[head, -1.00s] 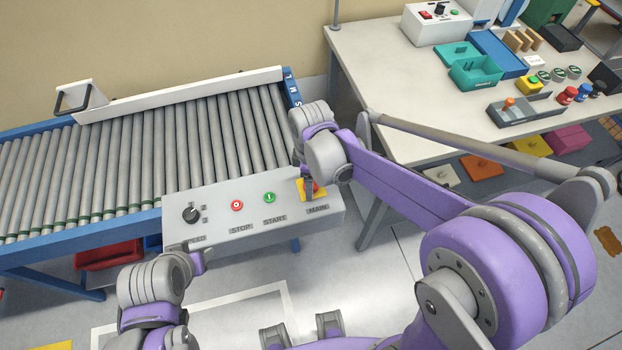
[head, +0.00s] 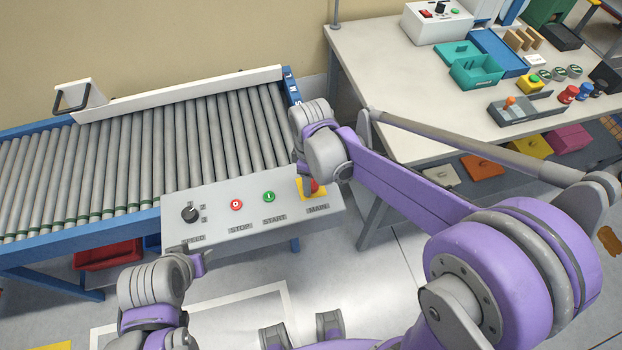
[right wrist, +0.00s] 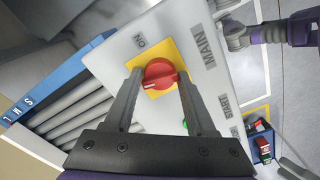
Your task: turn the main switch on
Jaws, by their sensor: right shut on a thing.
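The main switch is a red round knob on a yellow plate, at the right end of the grey control panel (head: 250,230). The knob (right wrist: 160,73) is clear in the right wrist view, with "ON" printed by the plate and "MAIN" to one side. In the head view the yellow plate (head: 307,195) is partly hidden by my right gripper (head: 308,188). My right gripper's two fingers (right wrist: 158,78) stand on either side of the knob, shut on it. My left gripper (head: 203,264) is near the panel's lower left edge; its jaws are not clear.
The panel also carries a black speed dial (head: 190,214), a red stop button (head: 236,204) and a green start button (head: 269,197). A roller conveyor (head: 150,155) lies behind it. A white table (head: 400,75) with trays and parts stands at the right.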

